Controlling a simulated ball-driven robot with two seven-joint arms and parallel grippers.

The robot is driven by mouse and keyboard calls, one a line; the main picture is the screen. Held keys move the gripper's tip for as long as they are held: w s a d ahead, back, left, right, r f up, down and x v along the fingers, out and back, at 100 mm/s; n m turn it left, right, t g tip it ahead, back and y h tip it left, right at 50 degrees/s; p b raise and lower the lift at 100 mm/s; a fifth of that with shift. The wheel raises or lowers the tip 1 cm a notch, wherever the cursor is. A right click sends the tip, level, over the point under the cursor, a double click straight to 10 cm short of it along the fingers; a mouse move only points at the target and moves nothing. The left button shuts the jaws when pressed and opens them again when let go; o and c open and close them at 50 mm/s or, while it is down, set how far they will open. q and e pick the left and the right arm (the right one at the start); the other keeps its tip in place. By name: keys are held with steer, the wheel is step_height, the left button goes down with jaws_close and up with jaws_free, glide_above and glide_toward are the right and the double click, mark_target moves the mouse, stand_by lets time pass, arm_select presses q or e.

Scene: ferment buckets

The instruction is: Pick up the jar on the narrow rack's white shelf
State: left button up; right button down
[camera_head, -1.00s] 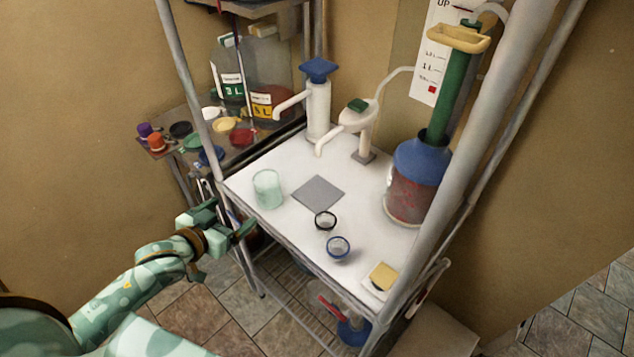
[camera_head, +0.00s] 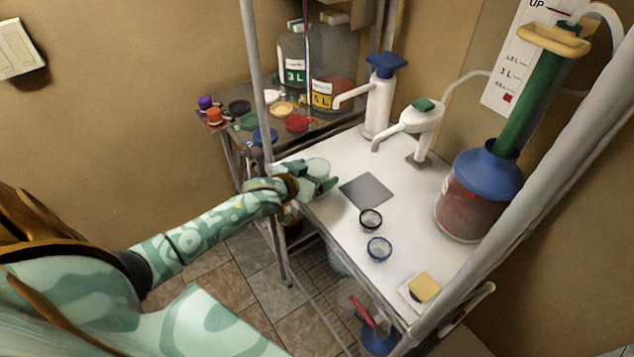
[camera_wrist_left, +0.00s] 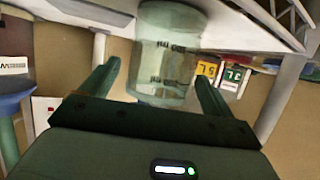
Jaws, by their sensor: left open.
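The jar is a pale green, clear glass cylinder (camera_head: 318,166) standing on the left part of the white shelf (camera_head: 330,217). It also shows in the left wrist view (camera_wrist_left: 172,40), with dark markings on its glass. My left gripper (camera_head: 322,184) is at the jar's near left side and covers its lower part in the head view. My right gripper is not in view.
A grey square plate (camera_head: 367,190), a black ring-shaped item (camera_head: 370,218) and a blue one (camera_head: 379,249) lie right of the jar. A white pump bottle (camera_head: 377,105) and a blue-topped bucket (camera_head: 470,200) stand behind. A rack post (camera_head: 256,75) rises left of the jar.

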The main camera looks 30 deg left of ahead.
arm_select(q)
steer(key=shift+x, duration=0.85)
steer(key=shift+s, duration=0.15)
steer(key=c, duration=1.2)
